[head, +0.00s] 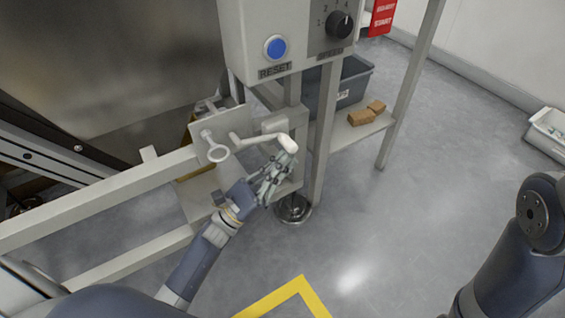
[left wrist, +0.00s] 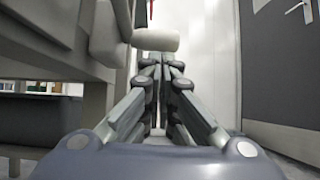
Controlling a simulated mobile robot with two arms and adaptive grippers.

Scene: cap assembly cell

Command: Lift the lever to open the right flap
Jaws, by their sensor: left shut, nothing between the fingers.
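The lever is a grey bent arm with a white rounded handle (head: 287,142) at its right end, mounted on the machine frame below the control box. In the left wrist view the white handle (left wrist: 152,39) shows as a cylinder above the fingertips. My left gripper (head: 284,161) is shut and empty, right below the handle; its fingertips (left wrist: 156,58) meet close under it. I cannot tell whether they touch it. My right gripper is out of view; only part of my right arm shows at the right. I cannot make out the right flap for certain.
A control box (head: 289,27) with a blue RESET button (head: 276,47) and a black dial (head: 339,25) hangs above the lever. A grey bin (head: 341,84) and brown blocks (head: 366,113) sit on a shelf behind. Frame posts stand close by.

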